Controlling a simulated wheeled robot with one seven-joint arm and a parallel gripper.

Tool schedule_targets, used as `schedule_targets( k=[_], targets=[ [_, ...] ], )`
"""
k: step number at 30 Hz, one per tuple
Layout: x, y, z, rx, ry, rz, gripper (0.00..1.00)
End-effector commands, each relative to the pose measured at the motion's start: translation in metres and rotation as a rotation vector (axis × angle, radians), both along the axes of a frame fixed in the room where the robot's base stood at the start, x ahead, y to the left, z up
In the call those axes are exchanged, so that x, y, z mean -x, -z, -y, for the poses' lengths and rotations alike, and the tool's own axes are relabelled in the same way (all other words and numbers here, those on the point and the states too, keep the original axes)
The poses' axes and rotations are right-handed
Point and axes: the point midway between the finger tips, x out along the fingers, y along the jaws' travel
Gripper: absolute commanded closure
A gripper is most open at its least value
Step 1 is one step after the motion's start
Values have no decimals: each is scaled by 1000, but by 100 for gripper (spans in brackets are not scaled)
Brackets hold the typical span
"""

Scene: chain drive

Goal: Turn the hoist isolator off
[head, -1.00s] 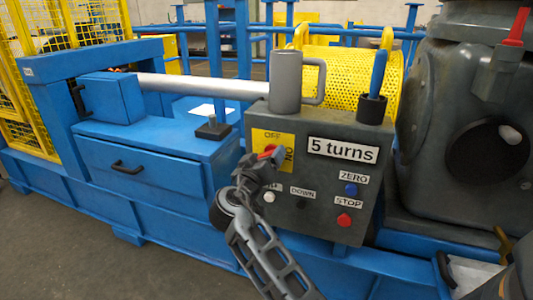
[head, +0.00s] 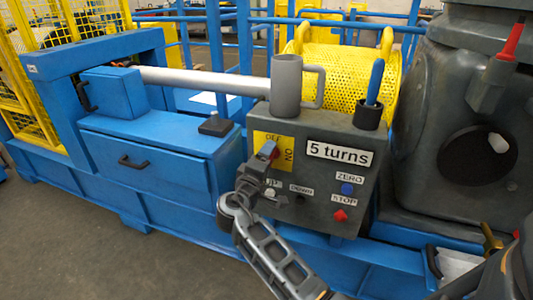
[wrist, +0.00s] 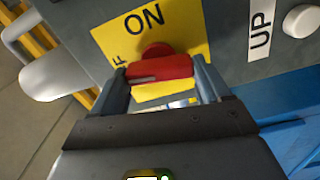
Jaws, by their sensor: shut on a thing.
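The hoist isolator is a red handle (head: 267,149) on a yellow plate (head: 284,159) marked OFF and ON, at the upper left of the grey control box. My gripper (head: 266,156) is at it, mostly covering it. In the wrist view the red handle (wrist: 160,69) lies crosswise between my two fingers (wrist: 162,84), which are shut on it. ON reads clearly above the handle in the wrist view. OFF is mostly hidden behind my left finger there. I cannot tell which mark the handle points to.
The grey control box (head: 318,205) also carries a blue ZERO button (head: 347,189), a red STOP button (head: 340,215), and UP and DOWN buttons close to my gripper. A grey mug (head: 286,85) and a dark pot (head: 367,117) holding a blue-handled thing stand on top.

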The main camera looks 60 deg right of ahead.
Motion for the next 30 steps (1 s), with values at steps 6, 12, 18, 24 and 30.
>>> schedule_targets(
  k=[6,12,18,24,30],
  targets=[
    [0,-2,2,15,1,-110,54],
    [0,-1,2,24,1,-165,54],
    [0,0,2,26,1,-183,54],
    [0,0,2,27,1,-184,54],
    [0,0,2,27,1,-184,17]
  ],
)
